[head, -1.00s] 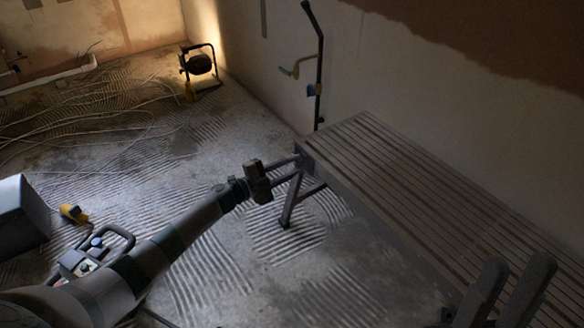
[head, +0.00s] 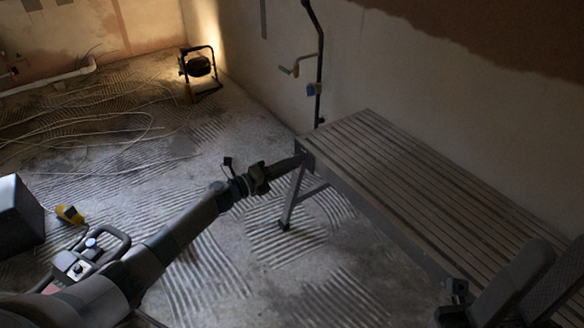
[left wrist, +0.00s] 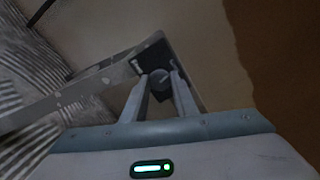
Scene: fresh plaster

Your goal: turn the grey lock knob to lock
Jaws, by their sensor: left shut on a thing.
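The grey lock knob (left wrist: 160,80) sits on a dark plate at the end of the slatted work platform (head: 400,205). In the left wrist view it is between my left gripper's (left wrist: 160,84) fingertips, which touch it from both sides. My left gripper is shut on the knob.
A folding leg (head: 291,200) stands under the platform's left end. A wall runs behind the platform. A work lamp (head: 199,68), loose cables and a grey box (head: 18,215) are on the floor at left. Ridged floor in front of the platform is mostly clear.

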